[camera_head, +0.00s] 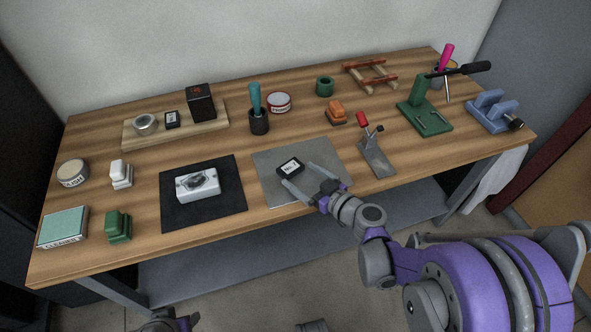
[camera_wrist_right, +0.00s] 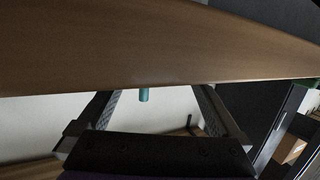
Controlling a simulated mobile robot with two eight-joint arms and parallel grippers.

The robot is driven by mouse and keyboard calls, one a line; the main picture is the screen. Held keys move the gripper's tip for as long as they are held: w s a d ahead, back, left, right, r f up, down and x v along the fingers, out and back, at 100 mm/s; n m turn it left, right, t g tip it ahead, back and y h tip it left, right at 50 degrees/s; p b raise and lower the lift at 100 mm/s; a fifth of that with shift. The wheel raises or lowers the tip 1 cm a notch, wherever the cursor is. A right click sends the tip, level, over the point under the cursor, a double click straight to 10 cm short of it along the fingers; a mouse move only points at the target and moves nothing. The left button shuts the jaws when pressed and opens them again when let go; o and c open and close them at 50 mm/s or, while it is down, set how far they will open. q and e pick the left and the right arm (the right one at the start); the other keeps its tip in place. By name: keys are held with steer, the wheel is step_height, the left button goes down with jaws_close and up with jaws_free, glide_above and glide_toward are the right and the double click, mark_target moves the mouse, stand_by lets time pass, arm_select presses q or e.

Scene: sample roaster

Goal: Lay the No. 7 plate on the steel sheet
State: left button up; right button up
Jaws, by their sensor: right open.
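A small black plate with a white label (camera_head: 290,167), seemingly the No. 7 plate, lies on the grey steel sheet (camera_head: 325,152), left of its middle. The label is too small to read surely. My right gripper (camera_head: 298,174) is open over the sheet, its fingertips just at the near and right sides of the plate. I cannot tell whether they touch it. In the right wrist view the spread fingers (camera_wrist_right: 155,98) show nothing between them but background; the plate is not seen there. A dark and purple part of my left arm shows at the bottom edge; its fingers are not clear.
A black mat (camera_head: 173,214) with a white block (camera_head: 198,184) lies left of the sheet. A small stand with a red knob (camera_head: 375,157) is close on the right. A dark cup with a teal handle (camera_head: 258,119) stands behind. A wooden board (camera_head: 190,131) holds another small black piece (camera_head: 172,119).

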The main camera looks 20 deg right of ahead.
steer(key=p+v, duration=0.1)
steer(key=v, duration=0.7)
steer(key=shift+s, duration=0.1)
